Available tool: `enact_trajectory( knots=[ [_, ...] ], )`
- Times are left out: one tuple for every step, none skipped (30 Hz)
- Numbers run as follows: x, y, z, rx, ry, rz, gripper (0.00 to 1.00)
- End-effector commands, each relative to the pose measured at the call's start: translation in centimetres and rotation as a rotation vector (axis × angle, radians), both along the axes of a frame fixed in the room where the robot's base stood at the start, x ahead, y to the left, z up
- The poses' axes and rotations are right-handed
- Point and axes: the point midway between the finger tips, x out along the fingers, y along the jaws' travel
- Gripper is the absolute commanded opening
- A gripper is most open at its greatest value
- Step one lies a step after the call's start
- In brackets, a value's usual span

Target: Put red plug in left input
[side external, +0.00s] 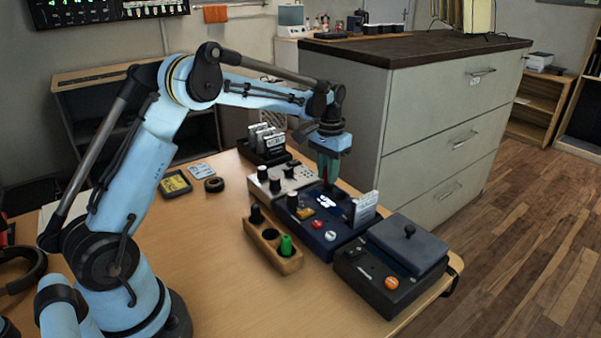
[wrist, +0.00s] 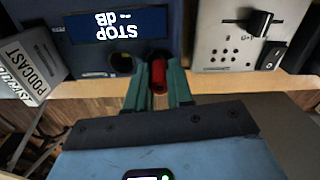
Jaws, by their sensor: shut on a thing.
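My gripper (wrist: 160,85) is shut on the red plug (wrist: 159,76), which sits between its two green fingers in the wrist view. The dark blue box (wrist: 90,58) has a display reading STOP and dB, upside down in this view. One round dark socket (wrist: 122,62) on it is open and empty. The red plug is at a second dark opening beside it; I cannot tell how far in it is. In the side view my gripper (side external: 328,178) points down at the far edge of the blue box (side external: 318,243).
A wooden holder (side external: 290,266) carries a green plug (side external: 286,245) and a black one. A light panel with sliders (side external: 285,183) and a dark box with an orange button (side external: 362,281) flank the blue box.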

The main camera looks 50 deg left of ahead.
Motion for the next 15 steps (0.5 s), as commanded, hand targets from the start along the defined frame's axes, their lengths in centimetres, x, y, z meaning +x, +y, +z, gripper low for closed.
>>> enact_trajectory(
  knots=[
    [0.01,0.00,-0.07,0.000,0.000,0.000,0.00],
    [0.01,0.00,-0.12,0.000,0.000,0.000,0.00],
    [0.01,0.00,-0.19,0.000,0.000,0.000,0.00],
    [0.01,0.00,-0.24,0.000,0.000,0.000,0.00],
    [0.01,0.00,-0.30,0.000,0.000,0.000,0.00],
    [0.01,0.00,-0.38,0.000,0.000,0.000,0.00],
    [0.01,0.00,-0.43,0.000,0.000,0.000,0.00],
    [0.01,0.00,-0.48,0.000,0.000,0.000,0.00],
    [0.01,0.00,-0.56,0.000,0.000,0.000,0.00],
    [0.01,0.00,-0.61,0.000,0.000,0.000,0.00],
    [0.01,0.00,-0.66,0.000,0.000,0.000,0.00],
    [0.02,0.00,-0.73,0.000,0.000,0.000,0.00],
    [0.01,0.00,-0.78,0.000,0.000,0.000,0.00],
    [0.02,0.00,-0.83,0.000,0.000,0.000,0.00],
    [0.02,0.00,-0.90,0.000,0.000,0.000,0.00]
  ],
)
